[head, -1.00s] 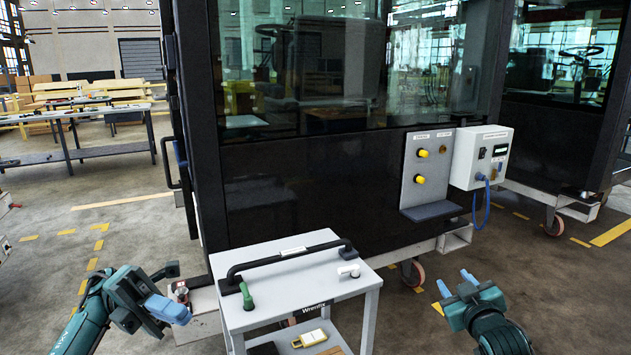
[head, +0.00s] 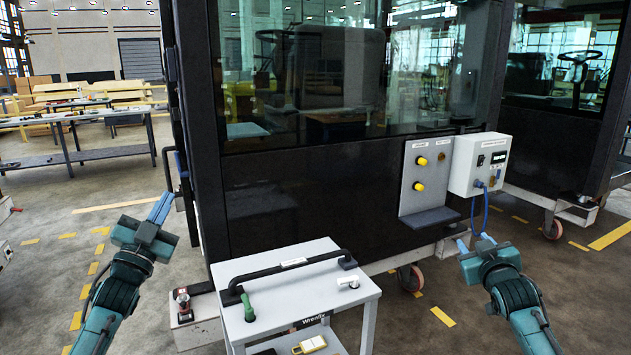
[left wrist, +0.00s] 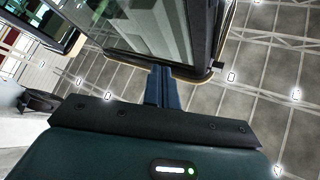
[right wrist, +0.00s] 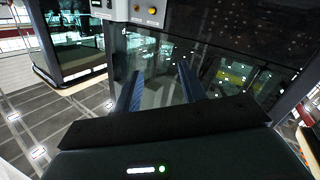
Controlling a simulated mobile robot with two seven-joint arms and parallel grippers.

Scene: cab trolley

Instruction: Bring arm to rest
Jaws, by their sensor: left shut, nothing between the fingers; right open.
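My left gripper (head: 161,208) is raised to the left of the trolley, with its blue fingers together and pointing up. In the left wrist view its shut fingers (left wrist: 160,86) have nothing between them. My right gripper (head: 473,244) is to the right of the trolley, in front of the dark cab, with its fingers apart. In the right wrist view its two fingers (right wrist: 158,88) stand wide apart and empty. Both grippers are clear of the trolley.
A grey trolley (head: 335,301) stands between my arms, carrying a black handle bar (head: 290,265), a green-handled item (head: 248,308) and a small white item (head: 348,282). The dark cab (head: 330,190) rises behind, with a white control box (head: 478,163) and blue cable.

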